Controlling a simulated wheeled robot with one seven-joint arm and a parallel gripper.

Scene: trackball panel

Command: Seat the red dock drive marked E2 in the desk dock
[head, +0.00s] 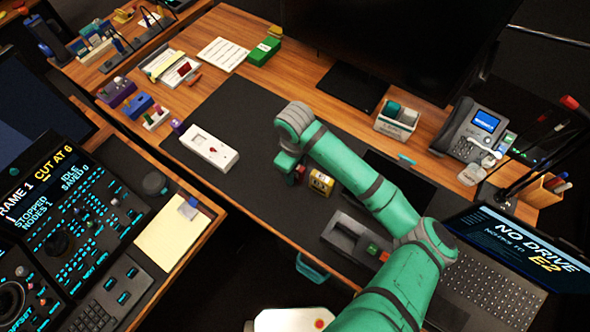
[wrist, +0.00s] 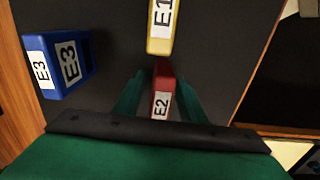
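The red drive marked E2 (wrist: 162,92) stands on the dark desk mat, its label showing in the wrist view. It also shows partly in the head view (head: 299,174), below my gripper (head: 291,166). In the wrist view, the green fingers of my gripper (wrist: 160,98) are on either side of the red drive, with a dark gap visible at its left; they look open around it. A grey unit with a dark recess, apparently the desk dock (head: 345,233), sits near the front edge, partly hidden by my arm.
The yellow drive marked E1 (wrist: 161,22) stands close beyond the red one. A blue drive marked E3 (wrist: 38,68) is to the left in the wrist view. A laptop (head: 490,290) reads "NO DRIVE" and "E2".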

